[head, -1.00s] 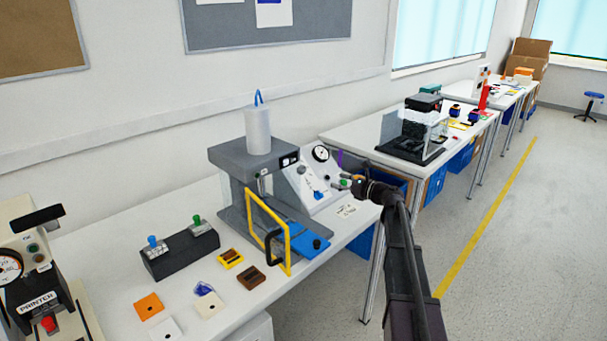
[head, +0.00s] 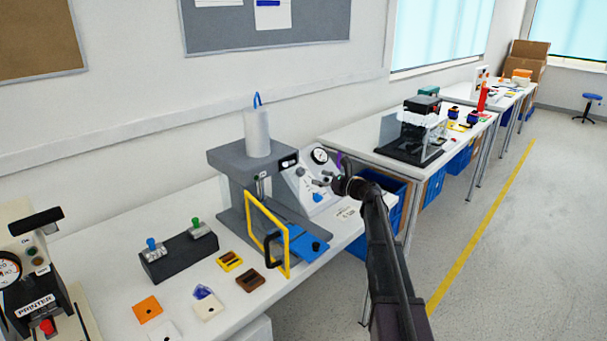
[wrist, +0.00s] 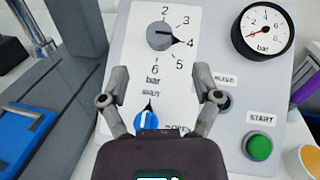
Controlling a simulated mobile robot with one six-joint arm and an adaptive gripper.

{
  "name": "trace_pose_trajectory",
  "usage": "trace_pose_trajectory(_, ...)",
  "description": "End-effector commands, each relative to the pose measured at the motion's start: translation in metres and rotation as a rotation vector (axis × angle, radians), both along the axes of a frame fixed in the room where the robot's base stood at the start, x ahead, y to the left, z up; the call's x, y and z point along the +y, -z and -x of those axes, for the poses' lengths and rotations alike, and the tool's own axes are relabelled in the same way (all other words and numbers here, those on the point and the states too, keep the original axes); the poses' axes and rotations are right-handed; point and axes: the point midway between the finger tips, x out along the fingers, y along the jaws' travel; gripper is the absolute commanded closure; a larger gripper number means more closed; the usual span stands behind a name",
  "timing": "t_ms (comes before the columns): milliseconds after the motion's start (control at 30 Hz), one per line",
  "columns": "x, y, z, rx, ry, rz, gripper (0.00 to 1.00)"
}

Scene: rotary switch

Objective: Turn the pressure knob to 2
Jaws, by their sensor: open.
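The pressure knob (wrist: 160,36) is a grey round knob with a black pointer on a white dial marked 2 to 6 bar. Its pointer aims right, at 4; the 2 is at the top of the dial. My gripper (wrist: 160,72) is open and empty, with its two fingers spread below and either side of the knob, not closed on it. In the head view my gripper (head: 327,179) is in front of the control panel (head: 318,204), and the knob is hard to make out there.
A yellow guard frame (head: 284,250) stands left of the panel.

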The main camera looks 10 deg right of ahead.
Motion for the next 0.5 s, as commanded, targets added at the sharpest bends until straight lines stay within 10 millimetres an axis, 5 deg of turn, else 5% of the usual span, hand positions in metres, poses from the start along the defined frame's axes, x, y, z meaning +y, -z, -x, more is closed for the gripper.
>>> trace_pose_trajectory(500, 0.047, 0.0, -0.044, 0.0, -0.001, 0.0, 0.19)
